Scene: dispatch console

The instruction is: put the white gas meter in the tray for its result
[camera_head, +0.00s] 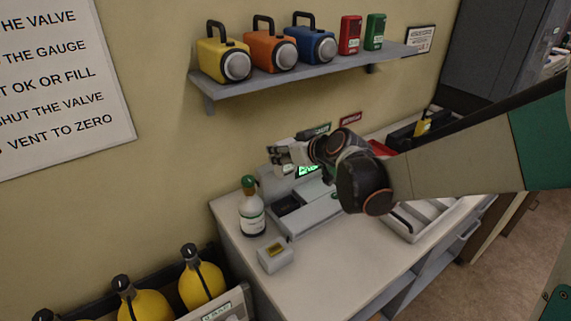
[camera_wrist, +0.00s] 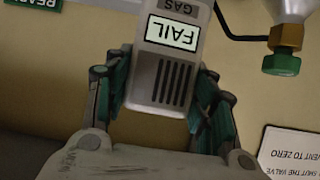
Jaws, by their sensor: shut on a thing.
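The white gas meter (camera_wrist: 165,80) is in my gripper (camera_wrist: 160,110), between its two green-padded fingers. In the wrist view it appears upside down, and its screen reads FAIL. In the head view my gripper (camera_head: 285,154) is at the back of the bench, by the wall, above the grey console (camera_head: 318,212); the meter is hard to tell apart from the gripper there. A red tray (camera_head: 381,148) shows partly behind my arm, below a red sign (camera_head: 350,118).
A white bottle with a green top (camera_head: 252,212) and a small grey box (camera_head: 275,255) stand at the bench's left. A ribbed white tray (camera_head: 408,226) and a black bin (camera_head: 402,134) are right. A shelf (camera_head: 300,75) overhangs the back. The front bench top is clear.

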